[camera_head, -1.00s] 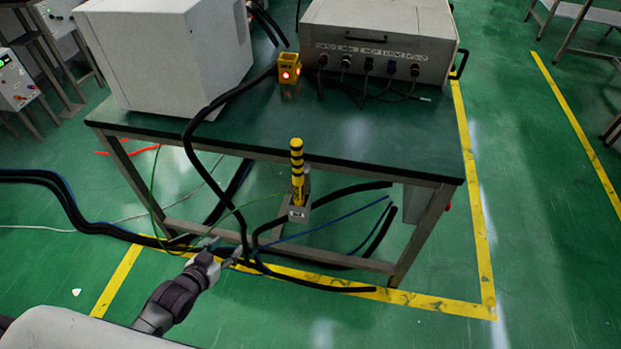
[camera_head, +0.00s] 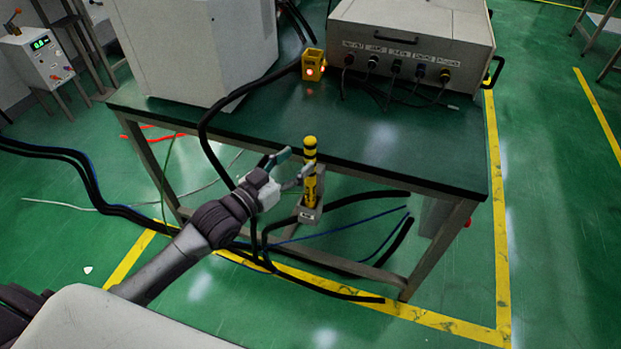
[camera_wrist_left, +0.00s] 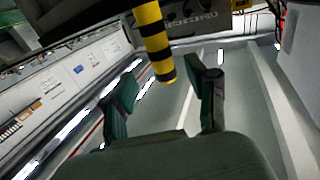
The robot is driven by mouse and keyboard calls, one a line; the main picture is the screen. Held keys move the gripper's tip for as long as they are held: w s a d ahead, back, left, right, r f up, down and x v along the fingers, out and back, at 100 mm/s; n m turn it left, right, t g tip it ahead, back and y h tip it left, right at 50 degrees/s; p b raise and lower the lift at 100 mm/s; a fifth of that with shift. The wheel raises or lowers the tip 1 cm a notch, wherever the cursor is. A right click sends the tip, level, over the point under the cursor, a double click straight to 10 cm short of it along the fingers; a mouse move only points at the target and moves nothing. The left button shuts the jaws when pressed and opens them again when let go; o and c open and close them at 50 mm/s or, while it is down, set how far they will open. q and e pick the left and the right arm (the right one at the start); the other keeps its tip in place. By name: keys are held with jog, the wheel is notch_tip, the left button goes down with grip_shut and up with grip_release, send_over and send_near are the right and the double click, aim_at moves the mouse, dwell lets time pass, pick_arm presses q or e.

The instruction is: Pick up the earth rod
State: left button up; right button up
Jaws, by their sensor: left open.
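The earth rod (camera_head: 310,158) is a yellow rod with black bands. It stands upright in a small grey holder (camera_head: 309,214) at the front edge of the table (camera_head: 395,160). My left gripper (camera_head: 295,167) is open, just left of the rod's upper part. In the left wrist view the rod (camera_wrist_left: 153,40) hangs down from the top of the picture, in line with the space between the two open fingers (camera_wrist_left: 160,92). I cannot tell from the views whether a finger touches it. My right gripper is not in view.
On the table are a large white box (camera_head: 195,45), a grey unit with sockets (camera_head: 415,35) and a yellow block with lit red lamps (camera_head: 313,66). Black cables (camera_head: 330,292) hang and lie around the table's front and legs. Open green floor lies at the front.

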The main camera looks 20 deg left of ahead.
aim_at(306, 154)
pick_arm(q)
jog(key=x, duration=0.5)
jog(key=shift+w+f, duration=0.2)
jog(key=shift+w, duration=0.15)
jog(key=shift+c, duration=0.2)
grip_shut()
jog(key=shift+r, duration=0.1)
